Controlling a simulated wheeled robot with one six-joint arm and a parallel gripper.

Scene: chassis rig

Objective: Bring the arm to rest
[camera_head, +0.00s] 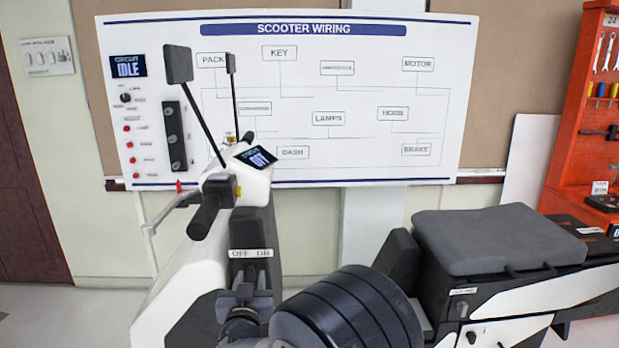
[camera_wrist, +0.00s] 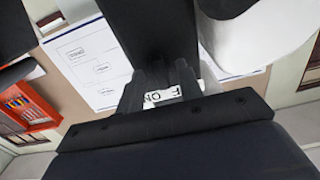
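My gripper (camera_head: 245,288) is low in front of the white and black scooter (camera_head: 180,295), just below its OFF/ON label (camera_head: 250,253). In the wrist view my gripper (camera_wrist: 163,88) has its dark fingers close to the same label (camera_wrist: 165,95), which shows partly between and behind them. The fingers blend with the dark panel, so I cannot tell how far apart they are or whether they touch anything. No key is clearly visible. My dark round arm links fill the bottom middle of the head view.
The wiring board (camera_head: 290,100) stands behind the scooter, its small screen reading IDLE. The handlebar grip (camera_head: 211,208), mirrors (camera_head: 178,64) and dash display (camera_head: 257,156) rise above my gripper. The seat (camera_head: 497,238) is at the right, before a red tool rack (camera_head: 585,120).

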